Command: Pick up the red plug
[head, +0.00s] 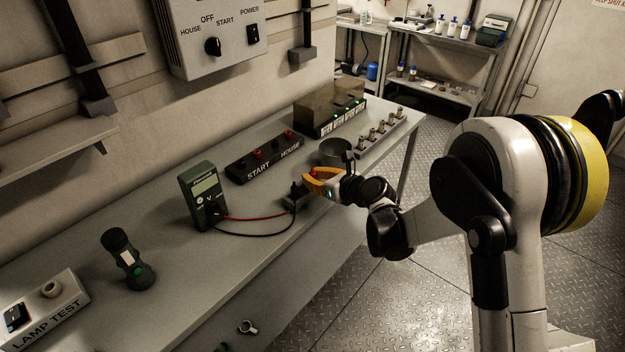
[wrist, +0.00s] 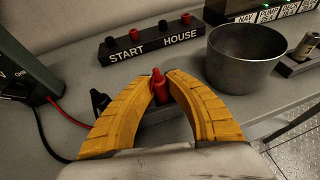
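The red plug (wrist: 159,92) stands upright between the tips of my gripper (wrist: 160,80) in the wrist view. The two yellow fingers curve in and their tips press close against its sides. Its lower end is at a grey holder block (wrist: 158,114), partly hidden by the fingers. In the head view my gripper (head: 318,182) is low over the bench beside this block (head: 297,201), and the red plug is hidden there. A black plug (wrist: 99,101) stands left of the left finger.
A green multimeter (head: 202,196) with red and black leads stands left of the block. Behind are the START/HOUSE socket strip (head: 263,165) and a grey bowl (wrist: 242,70), close right of my gripper. A flashlight (head: 127,260) and lamp test box (head: 45,312) stand farther left.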

